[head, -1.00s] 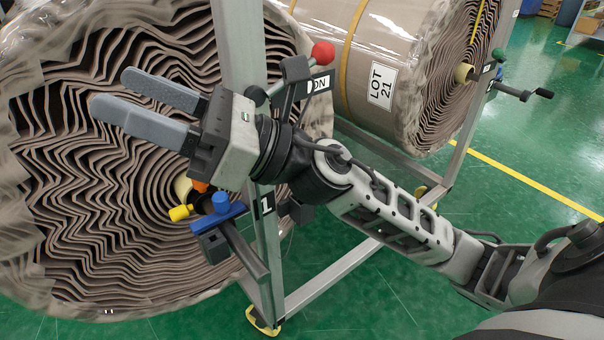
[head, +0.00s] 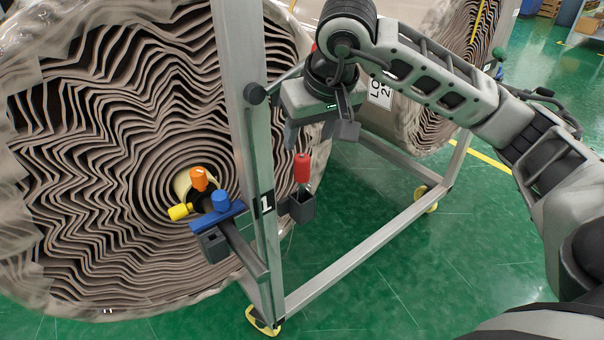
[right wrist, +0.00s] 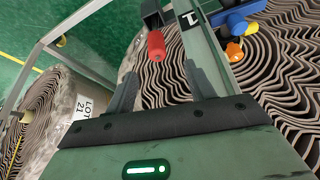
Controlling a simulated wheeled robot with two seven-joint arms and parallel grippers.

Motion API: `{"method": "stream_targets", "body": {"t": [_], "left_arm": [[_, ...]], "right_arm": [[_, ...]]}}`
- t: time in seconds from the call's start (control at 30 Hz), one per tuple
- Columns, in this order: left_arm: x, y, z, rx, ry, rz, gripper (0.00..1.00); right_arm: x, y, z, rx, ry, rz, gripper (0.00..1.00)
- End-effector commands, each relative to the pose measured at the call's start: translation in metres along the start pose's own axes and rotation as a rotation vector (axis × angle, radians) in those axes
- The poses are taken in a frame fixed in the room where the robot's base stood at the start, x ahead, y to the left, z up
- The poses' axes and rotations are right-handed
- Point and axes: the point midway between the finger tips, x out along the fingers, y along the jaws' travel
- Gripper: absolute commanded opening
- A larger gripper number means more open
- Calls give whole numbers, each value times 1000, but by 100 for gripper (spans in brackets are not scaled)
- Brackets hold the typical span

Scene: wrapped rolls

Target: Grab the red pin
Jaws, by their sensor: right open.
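The red pin (head: 303,168) stands upright in a small dark holder (head: 301,207) on the right side of the frame post. My right gripper (head: 318,143) is above it, pointing down, with its fingers open and empty. In the right wrist view the red pin (right wrist: 156,45) shows just beyond the fingertips, roughly in line with the gap between them (right wrist: 161,72). It appears apart from both fingers. My left gripper is not in view.
A metal post (head: 243,130) stands left of the gripper, before a large wrapped roll (head: 90,200). Orange (head: 199,179), yellow (head: 180,212) and blue (head: 221,201) knobs sit near the roll's core. A second roll (head: 415,125) stands behind my arm. Green floor (head: 400,290) is open at right.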

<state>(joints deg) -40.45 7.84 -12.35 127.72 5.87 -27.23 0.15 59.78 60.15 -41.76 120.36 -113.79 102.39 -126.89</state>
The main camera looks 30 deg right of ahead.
Motion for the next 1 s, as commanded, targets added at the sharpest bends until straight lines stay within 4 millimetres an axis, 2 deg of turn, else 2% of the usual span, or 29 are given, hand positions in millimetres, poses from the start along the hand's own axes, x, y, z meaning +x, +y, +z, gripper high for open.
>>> {"method": "stream_targets", "body": {"t": [0.03,0.2,0.47,0.73,1.0], "left_arm": [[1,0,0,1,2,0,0],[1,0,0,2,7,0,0],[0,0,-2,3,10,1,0],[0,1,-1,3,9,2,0],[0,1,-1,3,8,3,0]], "right_arm": [[14,0,2,1,-6,-1,54],[44,0,1,1,-4,-2,54],[62,0,1,1,-2,-4,54],[101,6,2,2,-4,-5,54],[108,6,2,0,0,-4,54]]}}
